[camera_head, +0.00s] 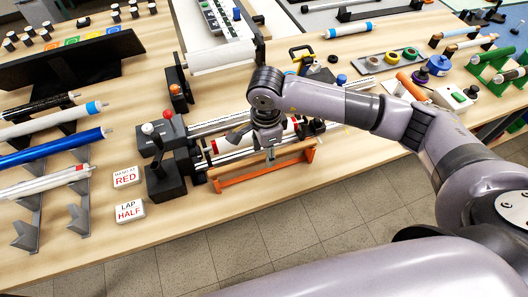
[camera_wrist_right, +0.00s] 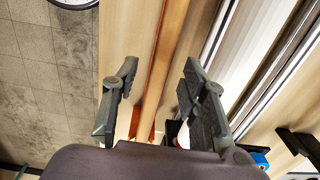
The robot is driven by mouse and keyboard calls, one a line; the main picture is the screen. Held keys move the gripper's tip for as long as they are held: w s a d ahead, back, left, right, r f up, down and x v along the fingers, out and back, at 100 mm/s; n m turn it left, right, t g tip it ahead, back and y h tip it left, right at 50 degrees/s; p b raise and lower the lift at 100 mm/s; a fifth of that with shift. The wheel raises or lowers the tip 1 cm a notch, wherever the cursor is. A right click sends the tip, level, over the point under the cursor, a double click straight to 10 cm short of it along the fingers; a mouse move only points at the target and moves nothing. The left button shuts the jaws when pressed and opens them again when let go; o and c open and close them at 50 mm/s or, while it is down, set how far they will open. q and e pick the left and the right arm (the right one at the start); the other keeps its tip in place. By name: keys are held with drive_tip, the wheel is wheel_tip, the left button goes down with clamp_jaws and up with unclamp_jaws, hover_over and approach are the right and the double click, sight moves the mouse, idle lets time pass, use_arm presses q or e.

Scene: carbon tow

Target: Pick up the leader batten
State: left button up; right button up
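A long orange bar with a wooden face (camera_head: 262,176), which appears to be the leader batten, lies along the table's front edge before the metal rollers. Its ends look raised. My right gripper (camera_head: 270,158) is above the bar, near its middle, pointing down. In the right wrist view its two fingers (camera_wrist_right: 160,85) are spread apart. The orange strip (camera_wrist_right: 171,40) runs lengthwise between them in the picture. I cannot tell whether the fingers touch the bar or how far below them it is. My left gripper is not in view.
Metal rollers (camera_head: 230,117) lie just behind the bar. A black block with a lever (camera_head: 165,181) stands at its left end. Signs reading RED (camera_head: 126,177) and HALF (camera_head: 129,211) lie further left. A rack of rolls (camera_head: 52,147) fills the left side. Open floor (camera_head: 300,225) lies in front.

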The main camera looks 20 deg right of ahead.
drive_tip(key=shift+f, duration=0.55)
clamp_jaws()
